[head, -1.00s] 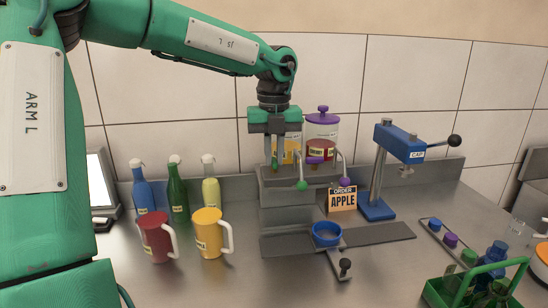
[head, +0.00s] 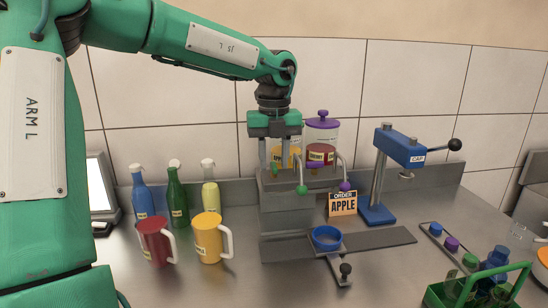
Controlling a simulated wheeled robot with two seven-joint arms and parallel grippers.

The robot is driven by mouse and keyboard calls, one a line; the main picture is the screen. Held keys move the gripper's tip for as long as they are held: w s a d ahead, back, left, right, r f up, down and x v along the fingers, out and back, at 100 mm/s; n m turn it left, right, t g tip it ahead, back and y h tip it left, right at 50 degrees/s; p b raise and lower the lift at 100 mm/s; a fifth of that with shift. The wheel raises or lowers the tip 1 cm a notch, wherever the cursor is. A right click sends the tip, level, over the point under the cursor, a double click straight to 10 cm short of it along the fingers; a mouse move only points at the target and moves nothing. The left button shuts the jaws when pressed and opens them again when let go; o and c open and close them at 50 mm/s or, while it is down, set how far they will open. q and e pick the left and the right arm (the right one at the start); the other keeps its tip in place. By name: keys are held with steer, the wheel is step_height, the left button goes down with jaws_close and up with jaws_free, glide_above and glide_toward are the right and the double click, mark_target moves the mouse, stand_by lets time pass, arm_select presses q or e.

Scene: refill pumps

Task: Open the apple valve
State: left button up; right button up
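A grey dispenser (head: 286,205) stands against the back wall with two curved spouts. One spout ends in a green ball (head: 302,189), the other in a purple ball (head: 345,186). A small green valve handle (head: 274,170) and a purple valve handle (head: 314,165) show on top. My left gripper (head: 274,164) points down over the dispenser's left side, fingers apart, with the green handle seen between them. I cannot tell whether they touch it. A sign (head: 343,202) reads ORDER APPLE. My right gripper is out of view.
Jars stand behind the spouts, one with a purple lid (head: 323,122). A blue ring holder (head: 326,238) sits below. A blue cap press (head: 378,180) stands right. Bottles and red (head: 155,241) and yellow mugs (head: 208,238) stand left; a green crate (head: 437,292) is front right.

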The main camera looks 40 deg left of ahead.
mark_target(274, 164)
arm_select(q)
step_height(274, 164, up, 14)
steer(key=p, duration=0.1)
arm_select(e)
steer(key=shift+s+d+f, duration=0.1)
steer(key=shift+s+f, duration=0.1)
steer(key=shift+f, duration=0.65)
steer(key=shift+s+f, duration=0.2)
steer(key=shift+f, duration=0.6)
arm_select(q)
steer(key=shift+f, duration=0.1)
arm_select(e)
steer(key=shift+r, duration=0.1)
